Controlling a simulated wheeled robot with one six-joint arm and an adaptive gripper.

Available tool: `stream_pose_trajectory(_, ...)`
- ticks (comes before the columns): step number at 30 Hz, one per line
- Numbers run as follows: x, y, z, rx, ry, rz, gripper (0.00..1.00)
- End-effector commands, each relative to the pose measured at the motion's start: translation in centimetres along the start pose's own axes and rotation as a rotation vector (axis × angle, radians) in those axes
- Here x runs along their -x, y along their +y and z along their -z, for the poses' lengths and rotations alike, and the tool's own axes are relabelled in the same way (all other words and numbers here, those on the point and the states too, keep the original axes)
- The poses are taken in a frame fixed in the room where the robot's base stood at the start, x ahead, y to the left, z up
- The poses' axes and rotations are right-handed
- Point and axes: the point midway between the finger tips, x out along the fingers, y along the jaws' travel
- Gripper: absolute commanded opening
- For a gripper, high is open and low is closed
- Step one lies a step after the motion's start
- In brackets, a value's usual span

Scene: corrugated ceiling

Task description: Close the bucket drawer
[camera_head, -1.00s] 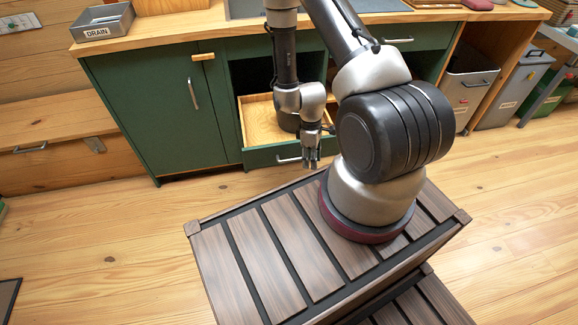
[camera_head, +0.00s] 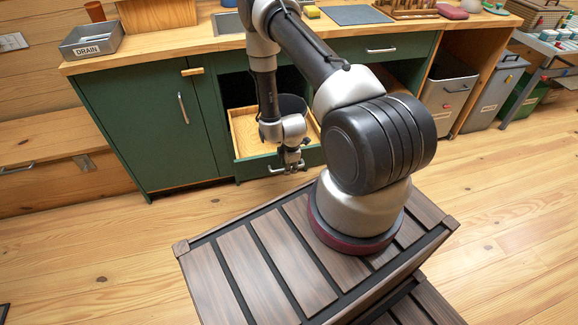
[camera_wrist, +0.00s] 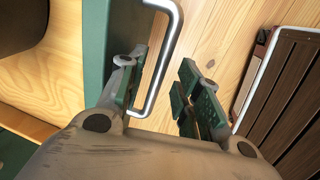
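The open drawer (camera_head: 250,170) juts from the green cabinet, with a pale wooden inside and a green front. A dark round bucket (camera_head: 293,104) stands in it, partly hidden by my arm; its dark side also shows in the wrist view (camera_wrist: 18,22). My gripper (camera_head: 291,167) is at the drawer front. In the wrist view its fingers (camera_wrist: 160,95) are apart. The silver drawer handle (camera_wrist: 172,55) lies between them, with the left finger seemingly between the bar and the green front. Contact with the handle cannot be told.
My wooden-slatted base (camera_head: 240,270) stands before the cabinet. A closed green door (camera_head: 150,125) is left of the drawer. Grey bins (camera_head: 447,95) stand to the right under the counter (camera_head: 160,46). Wood floor is free between base and cabinet.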

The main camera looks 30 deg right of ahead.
Motion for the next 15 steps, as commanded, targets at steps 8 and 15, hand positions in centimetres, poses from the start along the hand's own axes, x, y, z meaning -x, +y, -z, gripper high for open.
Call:
stream_pose_trajectory(8, -0.26, 0.03, 0.00, 0.000, 0.000, 0.000, 0.34)
stream_pose_trajectory(15, -0.24, 0.02, 0.01, 0.000, 0.000, 0.000, 0.00)
